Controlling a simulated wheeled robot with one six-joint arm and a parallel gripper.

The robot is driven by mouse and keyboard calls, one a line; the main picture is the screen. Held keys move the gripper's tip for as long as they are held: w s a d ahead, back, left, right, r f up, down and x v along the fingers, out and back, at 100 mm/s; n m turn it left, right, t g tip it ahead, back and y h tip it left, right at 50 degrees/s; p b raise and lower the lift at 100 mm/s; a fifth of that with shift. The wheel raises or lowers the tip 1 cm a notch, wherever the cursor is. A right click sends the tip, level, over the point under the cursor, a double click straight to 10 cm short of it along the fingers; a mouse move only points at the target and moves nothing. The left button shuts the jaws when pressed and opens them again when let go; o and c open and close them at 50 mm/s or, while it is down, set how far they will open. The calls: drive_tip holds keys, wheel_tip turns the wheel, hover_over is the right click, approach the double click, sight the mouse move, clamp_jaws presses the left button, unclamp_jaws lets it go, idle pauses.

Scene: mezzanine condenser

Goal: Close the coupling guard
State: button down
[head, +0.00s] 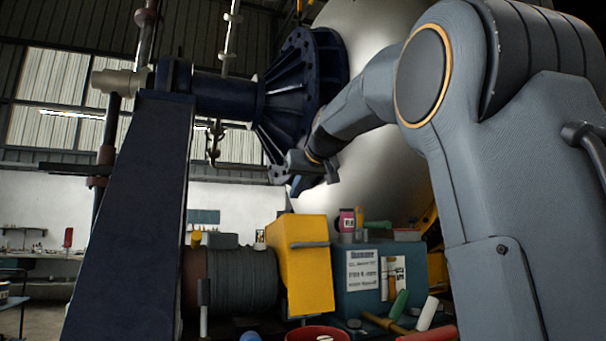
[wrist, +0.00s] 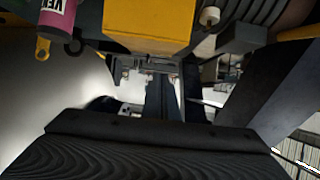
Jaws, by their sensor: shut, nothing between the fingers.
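The yellow box-like cover, which I take for the coupling guard (head: 303,280), stands low in the middle of the head view, with a grey bar handle (head: 310,245) on its face. How far its hinge is swung I cannot tell. It also shows as a yellow block at the top of the wrist view (wrist: 150,25). My gripper (head: 284,176) is shut and empty. In the wrist view the fingertips are hard to make out.
A ribbed grey motor (head: 240,278) adjoins the guard on the left. A teal box (head: 372,305) with bottles and tools stands on the right. A dark blue post (head: 130,230) rises at left. A blue flange (head: 300,85) and large pale vessel (head: 375,165) stand behind my arm.

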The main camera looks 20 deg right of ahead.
drive_tip(key=f, duration=0.1)
drive_tip(key=s+f, duration=0.1)
drive_tip(key=f, duration=0.1)
drive_tip(key=shift+s+f, duration=0.1)
drive_tip(key=shift+f, duration=0.05)
drive_tip(key=shift+f, duration=0.1)
